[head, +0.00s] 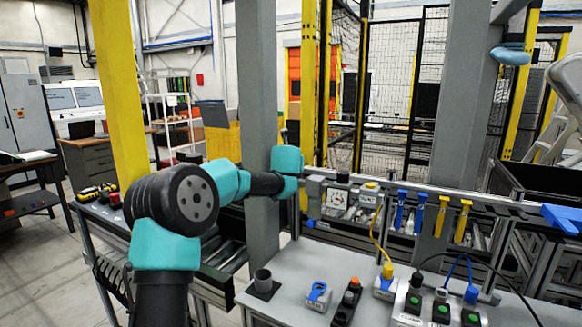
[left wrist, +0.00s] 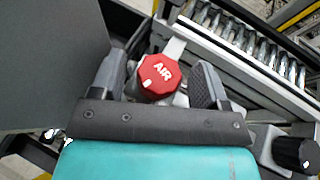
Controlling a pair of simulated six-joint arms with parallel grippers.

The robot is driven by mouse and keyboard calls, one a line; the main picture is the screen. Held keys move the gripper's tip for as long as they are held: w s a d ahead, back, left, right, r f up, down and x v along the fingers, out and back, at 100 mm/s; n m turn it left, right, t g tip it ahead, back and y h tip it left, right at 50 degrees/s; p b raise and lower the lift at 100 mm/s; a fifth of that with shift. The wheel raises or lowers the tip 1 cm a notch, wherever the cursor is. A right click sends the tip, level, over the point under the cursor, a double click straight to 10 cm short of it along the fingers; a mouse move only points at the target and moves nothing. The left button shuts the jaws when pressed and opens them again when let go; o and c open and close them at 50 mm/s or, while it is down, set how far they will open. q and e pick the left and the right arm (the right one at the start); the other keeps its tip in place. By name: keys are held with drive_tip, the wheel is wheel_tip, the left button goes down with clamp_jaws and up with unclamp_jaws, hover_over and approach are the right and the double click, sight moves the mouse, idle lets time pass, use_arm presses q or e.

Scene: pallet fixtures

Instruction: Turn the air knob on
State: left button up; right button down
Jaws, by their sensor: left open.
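The air knob (left wrist: 158,74) is red, many-sided and marked "AIR" in white, and shows in the left wrist view. A small white mark lies near its lower edge. My left gripper (left wrist: 160,86) is open, with one dark finger on each side of the knob. A gap shows between each finger and the knob, and I cannot tell how deep the fingertips reach. In the head view my left arm reaches to the grey post, and I cannot make out the knob there. My right gripper is not in view.
A black knob (left wrist: 296,154) sits at the lower right of the left wrist view. Metal rollers (left wrist: 245,38) run behind the air knob. In the head view, a grey post (head: 257,90) stands by my left arm, and a gauge (head: 337,200) sits right of it.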

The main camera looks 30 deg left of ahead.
use_arm(q)
drive_tip(key=shift+c, duration=0.4)
drive_tip(key=c, duration=0.9)
drive_tip(key=shift+o, duration=0.2)
drive_tip(key=shift+n+g+y, duration=0.3)
drive_tip(key=shift+n, duration=0.1)
drive_tip(key=n+g+y, duration=0.2)
drive_tip(key=n+y, duration=0.1)
drive_tip(key=shift+w+d+f, duration=0.1)
drive_tip(key=shift+w+d, duration=0.1)
drive_tip(key=n+g+y, duration=0.3)
drive_tip(key=n+g, duration=0.2)
